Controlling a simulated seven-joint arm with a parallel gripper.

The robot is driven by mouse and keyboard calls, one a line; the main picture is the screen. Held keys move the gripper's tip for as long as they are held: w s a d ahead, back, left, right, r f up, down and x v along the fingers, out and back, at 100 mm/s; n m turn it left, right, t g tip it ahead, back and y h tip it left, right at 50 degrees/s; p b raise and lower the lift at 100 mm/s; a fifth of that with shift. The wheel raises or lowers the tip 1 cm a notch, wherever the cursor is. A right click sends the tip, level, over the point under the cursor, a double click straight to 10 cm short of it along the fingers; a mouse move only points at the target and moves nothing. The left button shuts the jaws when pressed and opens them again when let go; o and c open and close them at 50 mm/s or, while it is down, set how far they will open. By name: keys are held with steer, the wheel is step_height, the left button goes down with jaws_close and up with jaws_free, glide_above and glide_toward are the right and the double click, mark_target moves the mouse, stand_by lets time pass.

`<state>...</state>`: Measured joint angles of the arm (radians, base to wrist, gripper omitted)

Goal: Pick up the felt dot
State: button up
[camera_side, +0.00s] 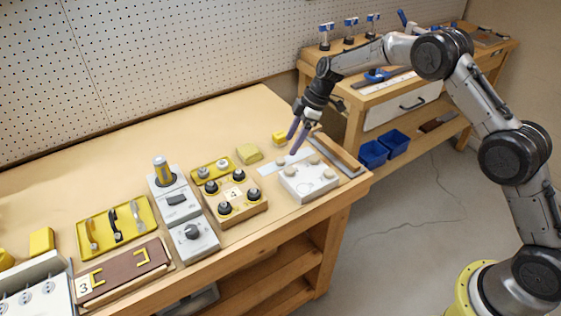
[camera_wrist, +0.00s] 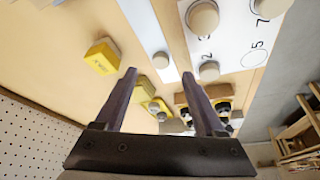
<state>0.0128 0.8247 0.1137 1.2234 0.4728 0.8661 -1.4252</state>
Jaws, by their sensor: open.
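A small round beige felt dot (camera_wrist: 160,59) lies on a narrow white strip (camera_wrist: 143,22) in the wrist view, just beyond and between my fingertips. In the side view the dot (camera_side: 281,162) shows small on the strip, left of the white numbered board. My gripper (camera_side: 294,145) is open and empty above the strip, fingers pointing down. Both fingers also show in the wrist view (camera_wrist: 157,73), apart with nothing between them. The white board (camera_side: 308,187) carries several similar round beige pieces. An empty printed circle marked 5 (camera_wrist: 253,59) shows on it in the wrist view.
Yellow blocks (camera_side: 249,154) and (camera_side: 279,139) lie near the strip. A knob panel (camera_side: 236,202) stands left of the board. A wooden bar (camera_side: 336,152) lies to its right, near the bench edge. The back of the bench is clear.

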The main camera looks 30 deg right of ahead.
mark_target(281, 159)
steer(key=shift+a+x, duration=0.15)
steer(key=shift+x, duration=1.35)
steer(key=shift+a+x, duration=0.1)
steer(key=shift+x, duration=1.45)
steer(key=shift+w+r, duration=0.15)
jaws_close()
